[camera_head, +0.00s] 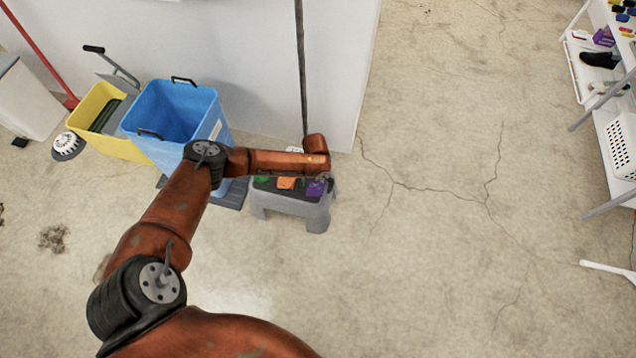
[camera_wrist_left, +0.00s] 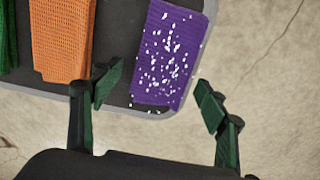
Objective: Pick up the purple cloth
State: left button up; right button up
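The purple cloth (camera_head: 316,188) lies at the right end of the top of a small grey step stool (camera_head: 316,215). In the left wrist view the purple cloth (camera_wrist_left: 168,55) has white specks on it and lies flat near the stool's edge. My left gripper (camera_wrist_left: 160,105) is open. Its green-padded fingers stand apart, with the lower part of the cloth showing between them, and nothing is held. In the head view my left arm reaches over the stool, and its gripper is mostly hidden there. My right gripper is not in view.
An orange cloth (camera_head: 287,183) and a green cloth (camera_head: 264,183) lie beside the purple one. A blue bin (camera_head: 214,125) and a yellow bucket (camera_head: 92,104) stand to the left. A white wall (camera_head: 345,60) is behind. The floor to the right is clear up to a shelf.

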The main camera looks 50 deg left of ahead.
pick_arm(q)
jog(key=c, duration=1.2)
jog(key=shift+o, duration=0.2)
